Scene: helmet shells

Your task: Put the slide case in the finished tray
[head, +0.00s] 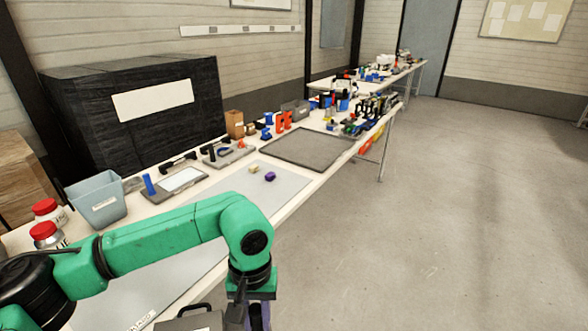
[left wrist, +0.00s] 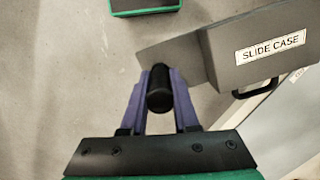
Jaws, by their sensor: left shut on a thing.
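The slide case, a dark grey case with a white label and a black handle, is at the right of the left wrist view (left wrist: 225,62). In the head view its top and handle show at the bottom edge (head: 190,322). My left gripper (left wrist: 159,85) has purple fingers shut on a black rounded grip beside the grey panel of the case. How the grip joins the case is hidden. In the head view this gripper (head: 257,318) is partly cut off at the bottom. No label reading finished tray is legible; a flat dark grey tray (head: 308,149) lies farther along the table.
A light grey mat (head: 283,180) on the table (head: 335,168) bears a small tan block (head: 253,169) and a purple block (head: 270,176). A grey-blue bin (head: 97,200) and red-lidded jars (head: 46,232) stand at the left. Tools line the back. Floor on the right is clear.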

